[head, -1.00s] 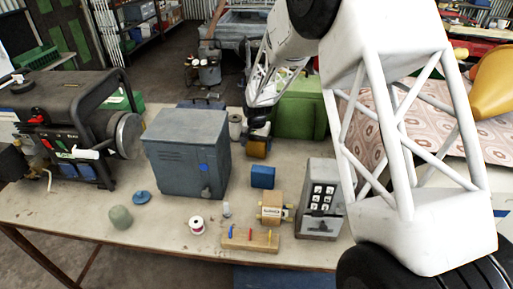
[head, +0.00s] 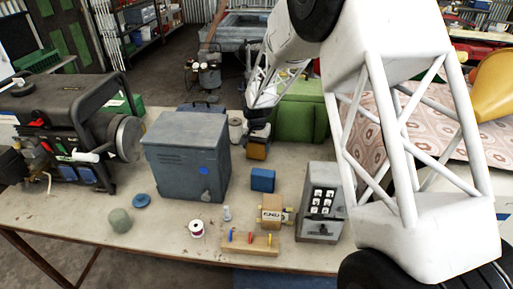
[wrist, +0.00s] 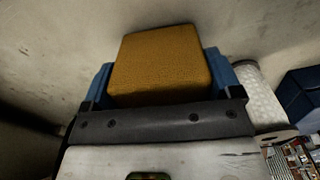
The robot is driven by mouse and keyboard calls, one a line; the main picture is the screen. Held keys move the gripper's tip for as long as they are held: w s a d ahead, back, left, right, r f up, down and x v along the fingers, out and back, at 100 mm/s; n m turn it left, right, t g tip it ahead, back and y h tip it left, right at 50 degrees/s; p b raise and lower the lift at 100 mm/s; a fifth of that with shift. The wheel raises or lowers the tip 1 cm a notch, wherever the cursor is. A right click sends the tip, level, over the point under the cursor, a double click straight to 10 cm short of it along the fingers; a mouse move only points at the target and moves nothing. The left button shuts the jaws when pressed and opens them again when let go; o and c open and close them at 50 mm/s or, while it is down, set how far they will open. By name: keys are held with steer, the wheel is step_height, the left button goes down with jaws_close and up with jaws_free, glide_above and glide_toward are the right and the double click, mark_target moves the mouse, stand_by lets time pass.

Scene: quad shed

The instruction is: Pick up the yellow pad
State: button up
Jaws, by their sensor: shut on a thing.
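The yellow pad (wrist: 160,64) is a dull yellow-brown block between the two blue fingers of my gripper (wrist: 165,85) in the wrist view. The fingers are shut on its left and right sides. In the head view the yellow pad (head: 257,151) shows just below my gripper (head: 257,134), behind the blue block and right of the grey cabinet. The fingertips are mostly hidden there. I cannot tell whether the pad touches the table.
The grey cabinet (head: 186,155) stands left of the pad, with a white roll (head: 236,130) close by. A blue block (head: 262,180), a keypad box (head: 321,202) and a wooden peg block (head: 250,242) stand nearer the front. A green case (head: 300,112) is behind right.

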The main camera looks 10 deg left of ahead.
step_height(320, 180, up, 9)
steer(key=shift+r, duration=0.15)
stand_by(0.4)
steer(key=shift+r, duration=0.1)
stand_by(0.4)
